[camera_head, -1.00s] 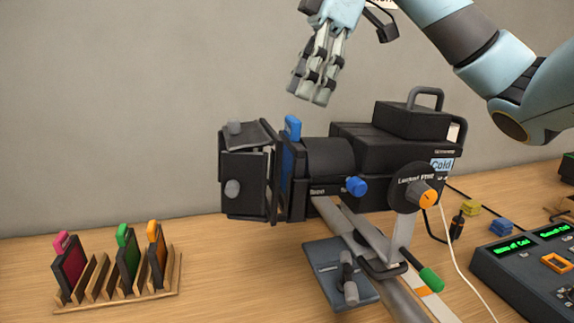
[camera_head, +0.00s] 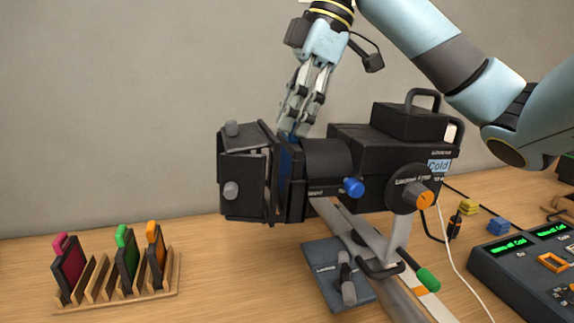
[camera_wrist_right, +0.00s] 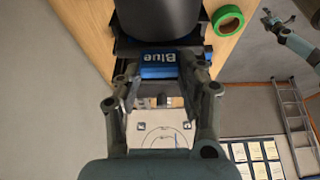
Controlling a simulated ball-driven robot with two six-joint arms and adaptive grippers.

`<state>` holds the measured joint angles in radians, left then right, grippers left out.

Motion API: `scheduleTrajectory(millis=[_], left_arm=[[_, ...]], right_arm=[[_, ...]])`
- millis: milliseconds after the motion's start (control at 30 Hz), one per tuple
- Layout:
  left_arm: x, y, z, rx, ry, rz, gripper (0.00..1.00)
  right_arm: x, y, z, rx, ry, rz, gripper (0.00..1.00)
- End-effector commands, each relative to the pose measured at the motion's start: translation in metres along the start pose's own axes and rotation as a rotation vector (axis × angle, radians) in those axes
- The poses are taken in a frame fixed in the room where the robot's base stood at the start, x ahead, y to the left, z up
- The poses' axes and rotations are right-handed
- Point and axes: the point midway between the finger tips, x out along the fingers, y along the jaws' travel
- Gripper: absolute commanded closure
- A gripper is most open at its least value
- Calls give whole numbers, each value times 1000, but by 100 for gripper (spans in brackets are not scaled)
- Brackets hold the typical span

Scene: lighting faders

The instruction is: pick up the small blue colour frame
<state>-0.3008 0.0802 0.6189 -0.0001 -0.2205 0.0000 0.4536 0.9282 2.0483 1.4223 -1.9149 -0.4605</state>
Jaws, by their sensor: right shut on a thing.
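The blue colour frame (camera_head: 287,163) sits in the slot at the front of the black stage light (camera_head: 390,150), behind its barn doors (camera_head: 243,180). Its blue tab, lettered "Blue", shows in the right wrist view (camera_wrist_right: 159,66). My right gripper (camera_head: 291,133) comes down from above and is shut on this tab, with a finger on each side of it in the right wrist view (camera_wrist_right: 160,82). In the head view the fingers hide most of the tab.
A wooden rack (camera_head: 120,294) at the left holds a magenta frame (camera_head: 68,268), a green frame (camera_head: 126,260) and an orange frame (camera_head: 156,255), with empty slots between. A control desk (camera_head: 525,275) stands at the right. The wall behind is bare.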

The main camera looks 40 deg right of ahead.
Motion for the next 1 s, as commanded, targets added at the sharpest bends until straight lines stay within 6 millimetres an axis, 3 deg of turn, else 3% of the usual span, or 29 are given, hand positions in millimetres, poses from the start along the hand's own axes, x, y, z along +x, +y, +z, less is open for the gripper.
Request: scheduleTrajectory(millis=[367,633,800,1000], left_arm=[[0,0,0,0,1,0,43],[-7,0,-2,0,2,0,43],[-33,-2,-6,0,5,1,43],[-5,0,-4,0,6,0,43]], right_arm=[[-8,1,-3,-1,1,2,86],[-48,1,-16,-2,3,5,86],[-75,-1,-24,0,-1,1,86],[-64,-46,-18,-2,-7,7,86]])
